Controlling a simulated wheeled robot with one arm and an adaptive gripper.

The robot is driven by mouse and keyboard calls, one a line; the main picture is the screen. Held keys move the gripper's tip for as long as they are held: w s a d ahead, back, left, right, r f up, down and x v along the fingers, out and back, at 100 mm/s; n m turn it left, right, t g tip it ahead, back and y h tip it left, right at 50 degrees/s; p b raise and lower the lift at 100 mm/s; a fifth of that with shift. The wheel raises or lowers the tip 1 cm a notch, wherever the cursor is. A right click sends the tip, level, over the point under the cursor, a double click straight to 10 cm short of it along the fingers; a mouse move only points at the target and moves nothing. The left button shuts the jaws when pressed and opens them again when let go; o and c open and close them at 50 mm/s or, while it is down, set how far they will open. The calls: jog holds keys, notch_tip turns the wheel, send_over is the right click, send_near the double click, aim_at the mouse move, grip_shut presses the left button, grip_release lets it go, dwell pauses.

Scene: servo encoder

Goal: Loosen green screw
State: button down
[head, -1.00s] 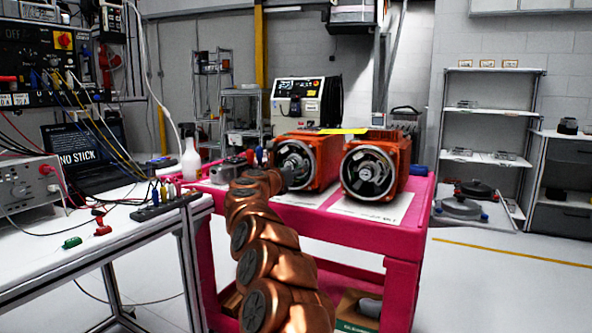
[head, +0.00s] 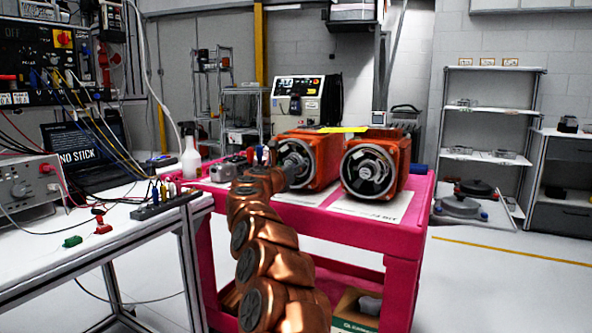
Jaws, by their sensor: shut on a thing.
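Two orange motors stand side by side on the pink cart (head: 340,238), the left motor (head: 322,160) and the right motor (head: 376,165). Each has an open round front with dark and silver parts inside. My copper arm reaches up from the bottom middle. My gripper (head: 287,174) is small and grey at its end, at the lower left of the left motor's front. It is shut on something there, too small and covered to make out. I cannot pick out a green screw on either motor; the arm and gripper hide part of the left one.
White sheets (head: 375,207) lie under the motors. A white spray bottle (head: 190,158) and a grey part stand at the cart's left. The left workbench (head: 40,275) carries cables, a laptop, a green plug (head: 72,241) and a red one. Floor is clear on the right.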

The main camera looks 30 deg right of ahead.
jog(key=shift+n, duration=0.3)
jog(key=n+p, duration=1.5)
jog(key=p, duration=0.1)
jog(key=shift+n, duration=0.3)
dwell(0.5)
jog(key=c, duration=1)
grip_release()
jog(key=shift+a, duration=0.1)
